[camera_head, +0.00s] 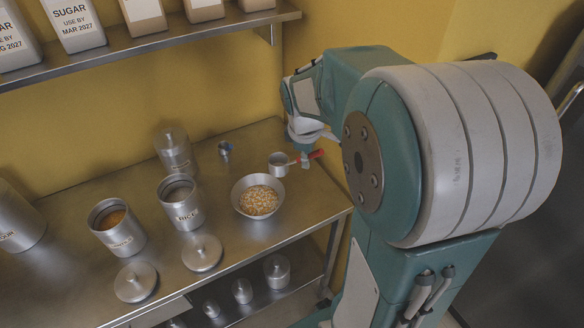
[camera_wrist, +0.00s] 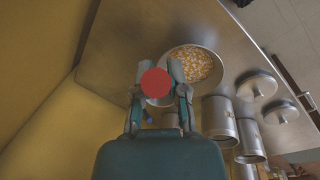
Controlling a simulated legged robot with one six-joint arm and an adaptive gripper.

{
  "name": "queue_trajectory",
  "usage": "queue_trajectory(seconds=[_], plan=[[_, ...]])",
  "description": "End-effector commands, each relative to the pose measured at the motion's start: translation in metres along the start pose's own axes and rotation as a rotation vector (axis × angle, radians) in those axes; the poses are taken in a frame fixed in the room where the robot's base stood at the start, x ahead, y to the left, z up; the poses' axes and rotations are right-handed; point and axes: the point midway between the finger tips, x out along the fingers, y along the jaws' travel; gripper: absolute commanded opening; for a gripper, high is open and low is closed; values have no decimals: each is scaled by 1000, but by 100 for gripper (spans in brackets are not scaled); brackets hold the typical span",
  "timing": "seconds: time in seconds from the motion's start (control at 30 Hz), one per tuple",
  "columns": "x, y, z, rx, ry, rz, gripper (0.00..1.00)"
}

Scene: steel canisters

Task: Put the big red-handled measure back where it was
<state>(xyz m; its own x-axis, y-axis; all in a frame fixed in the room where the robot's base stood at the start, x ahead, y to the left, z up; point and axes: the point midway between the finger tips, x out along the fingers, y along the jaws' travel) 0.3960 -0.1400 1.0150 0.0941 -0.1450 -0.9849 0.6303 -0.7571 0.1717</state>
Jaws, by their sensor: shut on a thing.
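The big measure (camera_head: 278,165) is a steel cup with a red handle (camera_head: 316,155), at the bench's right end in the head view. My gripper (camera_head: 306,160) is shut on its handle. In the wrist view the handle's round red end shows between my two fingers (camera_wrist: 156,92), and the cup is mostly hidden beneath. The cup sits behind and a little right of the steel bowl (camera_head: 237,202) in the head view. I cannot tell its exact height over the bench. A smaller blue-handled measure (camera_head: 224,149) stands farther left, near the wall.
An open rice canister (camera_head: 184,213), an open canister with orange contents (camera_head: 122,238) and a lidded canister (camera_head: 176,155) stand left. Two loose lids (camera_head: 203,251) (camera_head: 135,283) lie in front. A wall shelf (camera_head: 150,43) holds sugar packs.

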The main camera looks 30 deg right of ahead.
Motion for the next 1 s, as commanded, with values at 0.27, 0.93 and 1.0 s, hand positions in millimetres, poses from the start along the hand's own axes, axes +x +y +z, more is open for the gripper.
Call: queue_trajectory(seconds=[0.27, 0.93, 1.0], plan=[[-8, -22, 27, 383, -66, -5, 0], [38, 34, -3, 515, -91, -10, 0], [46, 44, -10, 515, -91, -10, 0]])
